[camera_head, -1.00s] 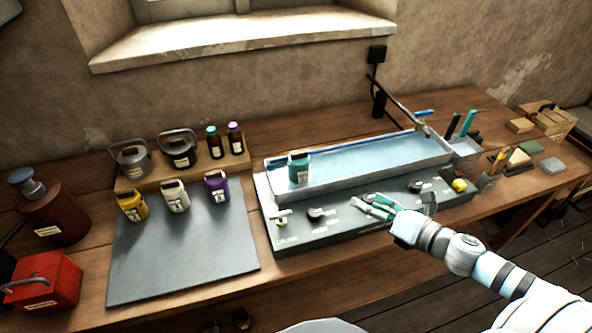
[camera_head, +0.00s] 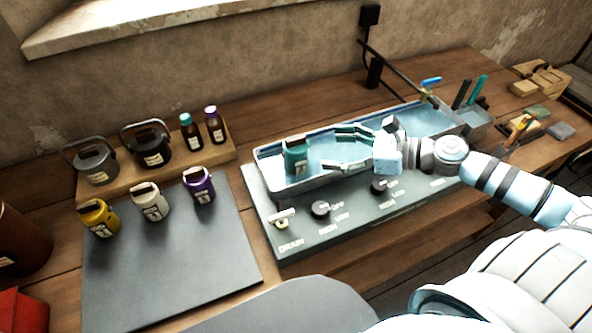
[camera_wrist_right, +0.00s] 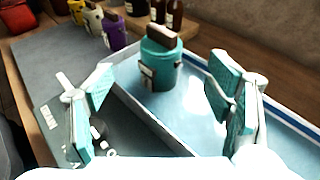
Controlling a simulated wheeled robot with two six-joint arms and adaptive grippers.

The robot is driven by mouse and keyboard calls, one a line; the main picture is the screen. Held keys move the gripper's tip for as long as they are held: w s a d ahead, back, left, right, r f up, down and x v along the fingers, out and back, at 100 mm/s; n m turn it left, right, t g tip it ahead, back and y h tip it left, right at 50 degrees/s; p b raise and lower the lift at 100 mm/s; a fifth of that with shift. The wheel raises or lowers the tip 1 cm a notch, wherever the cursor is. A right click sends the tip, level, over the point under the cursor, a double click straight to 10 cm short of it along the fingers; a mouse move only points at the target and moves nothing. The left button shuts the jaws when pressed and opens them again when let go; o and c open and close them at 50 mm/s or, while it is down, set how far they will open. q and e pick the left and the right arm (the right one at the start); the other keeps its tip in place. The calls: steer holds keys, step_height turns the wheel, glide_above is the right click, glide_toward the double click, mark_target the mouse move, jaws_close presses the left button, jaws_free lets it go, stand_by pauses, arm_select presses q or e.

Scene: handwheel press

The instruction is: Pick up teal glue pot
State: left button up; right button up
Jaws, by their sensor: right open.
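The teal glue pot (camera_head: 297,158) stands upright at the left end of the long metal water tray (camera_head: 262,172). It has a dark brown top piece and a pale label. My right gripper (camera_head: 342,149) is open over the tray, just right of the pot, with its fingers pointing at it. In the right wrist view the pot (camera_wrist_right: 161,66) is ahead, between and beyond the two spread teal-padded fingers (camera_wrist_right: 160,107), not touched. My left gripper is not in view.
Yellow, white and purple pots (camera_head: 198,187) stand on a dark mat (camera_head: 175,261) at left. The tray sits on a grey control panel (camera_head: 356,217) with knobs and a drain lever (camera_head: 282,219).

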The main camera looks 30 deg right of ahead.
mark_target(304, 146)
steer(key=x, duration=0.3)
steer(key=shift+a+f, duration=0.1)
steer(key=shift+f, duration=0.1)
steer(key=x, duration=0.1)
steer(key=p+x, duration=0.1)
steer(key=x, duration=0.1)
steer(key=shift+w+r, duration=0.15)
steer(key=shift+w, duration=0.25)
steer(key=x, duration=0.3)
steer(key=shift+w+a+p, duration=0.1)
steer(key=shift+a+p, duration=0.15)
steer(key=shift+p, duration=0.15)
steer(key=shift+w+a+f, duration=0.1)
steer(key=shift+w+f, duration=0.05)
steer(key=shift+f, duration=0.1)
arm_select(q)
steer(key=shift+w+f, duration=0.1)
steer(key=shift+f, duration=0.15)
arm_select(e)
jaws_close()
